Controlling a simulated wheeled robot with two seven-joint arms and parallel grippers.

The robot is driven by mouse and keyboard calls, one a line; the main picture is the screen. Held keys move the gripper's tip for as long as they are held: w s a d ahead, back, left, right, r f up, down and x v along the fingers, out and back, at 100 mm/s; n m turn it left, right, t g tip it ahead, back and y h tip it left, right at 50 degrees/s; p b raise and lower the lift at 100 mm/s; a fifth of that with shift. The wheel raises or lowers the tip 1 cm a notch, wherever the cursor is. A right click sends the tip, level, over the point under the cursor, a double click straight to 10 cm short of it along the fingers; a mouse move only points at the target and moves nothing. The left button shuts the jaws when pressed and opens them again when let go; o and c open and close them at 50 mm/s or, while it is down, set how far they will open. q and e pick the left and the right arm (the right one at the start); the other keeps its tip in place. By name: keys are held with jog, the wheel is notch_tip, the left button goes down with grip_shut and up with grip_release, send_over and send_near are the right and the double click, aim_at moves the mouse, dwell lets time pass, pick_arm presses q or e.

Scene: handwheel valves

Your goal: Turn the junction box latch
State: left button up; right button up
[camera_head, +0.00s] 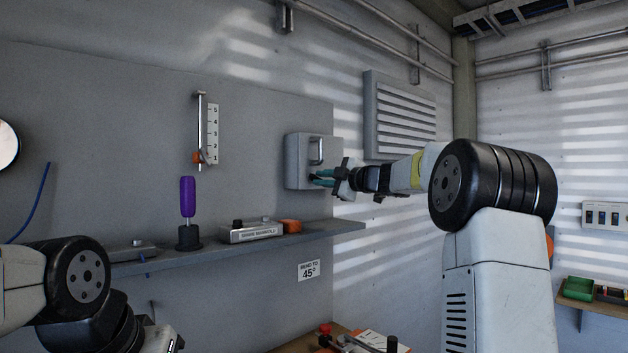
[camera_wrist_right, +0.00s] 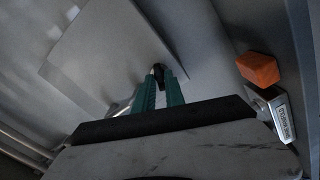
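The junction box (camera_head: 300,155) is a grey box on the grey panel, with an upright metal handle (camera_head: 317,151) on its front. A small dark latch (camera_wrist_right: 158,76) shows at the box face in the right wrist view. My right gripper (camera_head: 318,178) is at the lower front of the box, with its teal fingers pointing at it. In the right wrist view the fingers (camera_wrist_right: 159,90) stand apart, one on each side of the dark latch. I cannot tell whether they press on it. My left arm shows at the lower left, but its fingers do not show.
Below the box runs a grey shelf (camera_head: 220,251) with an orange block (camera_head: 291,226), a labelled metal block (camera_head: 250,233) and a purple-handled tool (camera_head: 187,197). A slider gauge (camera_head: 211,133) is on the panel. A louvred vent (camera_head: 400,115) is right of the box.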

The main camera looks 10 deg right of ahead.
jog(key=shift+o, duration=0.8)
jog(key=shift+v, duration=1)
